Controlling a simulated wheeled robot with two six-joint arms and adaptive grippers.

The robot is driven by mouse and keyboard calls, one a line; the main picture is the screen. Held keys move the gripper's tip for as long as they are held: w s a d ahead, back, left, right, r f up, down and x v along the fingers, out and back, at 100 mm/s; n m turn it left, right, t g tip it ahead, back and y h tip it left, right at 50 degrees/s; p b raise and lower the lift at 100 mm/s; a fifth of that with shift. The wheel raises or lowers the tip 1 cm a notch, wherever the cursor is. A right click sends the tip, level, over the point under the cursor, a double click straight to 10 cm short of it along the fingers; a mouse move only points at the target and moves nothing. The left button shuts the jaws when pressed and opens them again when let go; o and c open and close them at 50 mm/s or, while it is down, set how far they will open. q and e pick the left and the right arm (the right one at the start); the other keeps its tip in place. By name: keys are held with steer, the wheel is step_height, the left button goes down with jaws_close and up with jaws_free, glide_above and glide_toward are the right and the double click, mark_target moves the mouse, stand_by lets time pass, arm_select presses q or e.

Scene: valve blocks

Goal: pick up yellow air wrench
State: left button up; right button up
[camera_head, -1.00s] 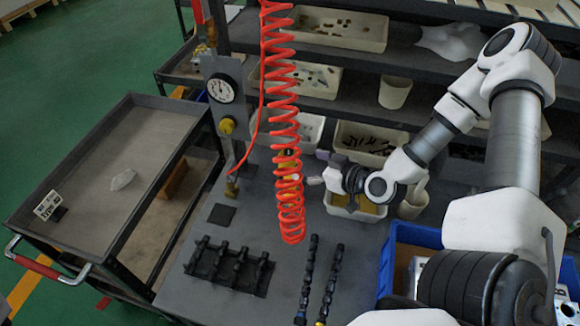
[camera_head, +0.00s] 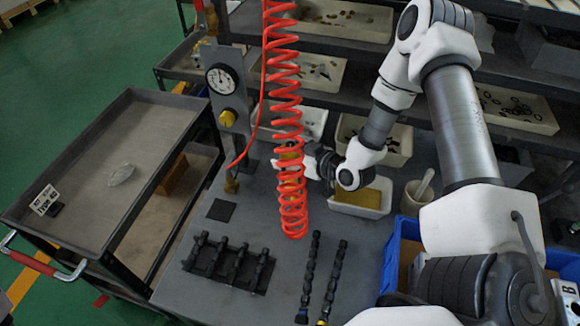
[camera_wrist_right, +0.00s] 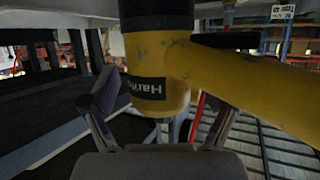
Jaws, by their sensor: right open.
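The yellow air wrench (camera_wrist_right: 160,65) fills the middle of the right wrist view, with a black top, a dark label and a yellow handle running right. In the head view only bits of the yellow wrench (camera_head: 287,152) show behind the red coiled hose (camera_head: 290,195). My right gripper (camera_wrist_right: 160,115) is open, its two fingers on either side of the lower part of the wrench body. Whether the fingers touch it I cannot tell. In the head view my right gripper is at the hose, its tips partly hidden by the coils. My left gripper is not in view.
A black rack (camera_head: 228,264) and two dark camshaft-like rods (camera_head: 322,275) lie on the grey table. A pressure gauge (camera_head: 221,82) stands left of the hose. A white bin (camera_head: 362,208) with yellow content and a blue crate (camera_head: 392,262) are to the right. A cart (camera_head: 90,190) stands left.

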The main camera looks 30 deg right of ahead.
steer(key=shift+s+r, duration=0.1)
steer(key=shift+s, duration=0.05)
steer(key=c, duration=1.6)
jaws_close()
steer(key=shift+r, duration=0.15)
